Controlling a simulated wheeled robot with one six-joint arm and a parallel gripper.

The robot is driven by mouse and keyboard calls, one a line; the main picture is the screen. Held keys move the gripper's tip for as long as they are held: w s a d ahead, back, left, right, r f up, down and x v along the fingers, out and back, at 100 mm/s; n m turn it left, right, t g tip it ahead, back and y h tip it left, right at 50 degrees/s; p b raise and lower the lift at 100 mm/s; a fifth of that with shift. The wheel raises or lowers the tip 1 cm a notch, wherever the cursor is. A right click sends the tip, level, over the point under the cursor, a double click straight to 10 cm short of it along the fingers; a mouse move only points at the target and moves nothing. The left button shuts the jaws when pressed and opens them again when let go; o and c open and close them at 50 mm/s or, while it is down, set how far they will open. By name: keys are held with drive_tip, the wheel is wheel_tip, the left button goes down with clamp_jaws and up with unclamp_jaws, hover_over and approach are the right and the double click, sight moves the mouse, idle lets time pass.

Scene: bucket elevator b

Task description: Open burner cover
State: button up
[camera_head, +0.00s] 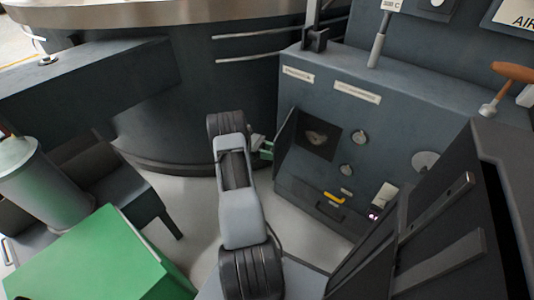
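The machine cabinet (340,180) on the right has a square burner opening (318,136) in its front, with a pale shape inside. A dark flat panel (287,136), which looks like the burner cover, stands out from the left side of this opening, swung open. My arm reaches up the middle of the view. My gripper (267,149) shows as a small grey and green part just left of the panel, at or near its edge. The arm hides part of the gripper. I cannot tell whether its fingers are open or touch the panel.
Round knobs (359,137) and a yellow handle (333,197) are on the cabinet front. A large round dark vessel (170,110) stands behind my arm. A green box (95,262) and a grey cylinder (45,190) are at the lower left. Pale floor (196,205) shows between.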

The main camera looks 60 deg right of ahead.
drive_tip(key=o, duration=0.3)
drive_tip(key=shift+d, duration=0.1)
drive_tip(key=shift+o, duration=0.2)
drive_tip(key=shift+r, duration=0.2)
drive_tip(key=r, duration=0.1)
drive_tip(key=r+p, duration=0.1)
drive_tip(key=r, duration=0.2)
drive_tip(key=shift+s+a, duration=0.1)
drive_tip(key=shift+a, duration=0.15)
drive_tip(key=s+a+r+p, duration=0.2)
drive_tip(key=s+a+r, duration=0.1)
drive_tip(key=a, duration=0.3)
drive_tip(key=s+a+r+p, duration=0.2)
drive_tip(key=s+a+r, duration=0.1)
drive_tip(key=a+r, duration=0.2)
drive_tip(key=shift+s+a+r+p, duration=0.25)
drive_tip(key=shift+a+r+p, duration=0.05)
drive_tip(key=shift+a, duration=0.15)
drive_tip(key=shift+c, duration=0.5)
